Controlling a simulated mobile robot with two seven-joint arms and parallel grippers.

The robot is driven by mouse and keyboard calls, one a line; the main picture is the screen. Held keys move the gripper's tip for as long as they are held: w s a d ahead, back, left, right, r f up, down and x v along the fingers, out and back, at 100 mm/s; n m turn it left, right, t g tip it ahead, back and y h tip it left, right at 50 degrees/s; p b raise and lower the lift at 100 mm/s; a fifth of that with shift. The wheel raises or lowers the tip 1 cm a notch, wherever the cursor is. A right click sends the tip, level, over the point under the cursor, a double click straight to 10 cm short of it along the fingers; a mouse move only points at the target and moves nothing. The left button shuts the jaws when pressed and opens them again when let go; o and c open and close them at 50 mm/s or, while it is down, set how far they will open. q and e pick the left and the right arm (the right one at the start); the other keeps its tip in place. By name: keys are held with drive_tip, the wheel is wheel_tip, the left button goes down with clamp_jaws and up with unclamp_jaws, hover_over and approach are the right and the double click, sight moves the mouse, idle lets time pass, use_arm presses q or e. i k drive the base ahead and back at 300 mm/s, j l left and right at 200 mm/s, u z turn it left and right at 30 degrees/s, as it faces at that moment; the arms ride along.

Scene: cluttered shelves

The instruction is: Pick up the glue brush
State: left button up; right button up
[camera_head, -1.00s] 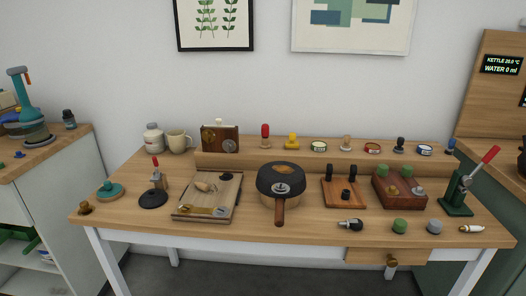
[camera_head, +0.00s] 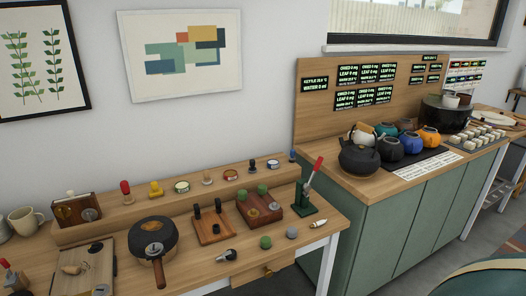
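I cannot pick out a glue brush for certain in the head view. Small tools lie along the front of the wooden workbench (camera_head: 200,283). One is a dark-ended tool with a pale metal part (camera_head: 227,256). Another is a short white and brown piece (camera_head: 318,223) near the right end. A wooden board (camera_head: 98,262) at the left carries small items too small to name. Neither of my grippers is in view.
A black round pot with a wooden handle (camera_head: 154,238) and a green lever press (camera_head: 306,197) stand on the bench. At right, a green cabinet (camera_head: 400,212) carries a dark kettle (camera_head: 360,159) and several coloured teapots. A dark green rounded shape (camera_head: 488,281) fills the lower right corner.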

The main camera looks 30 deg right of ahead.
sight(291, 159)
drive_tip(key=u, duration=0.4)
drive_tip(key=k+l+u, duration=0.15)
drive_tip(key=l+u, duration=0.15)
drive_tip(key=k+l+u, duration=0.35)
drive_tip(key=l+u, duration=0.2)
drive_tip(key=k+l+u, duration=0.25)
drive_tip(key=k+l, duration=0.5)
drive_tip(key=l, duration=0.15)
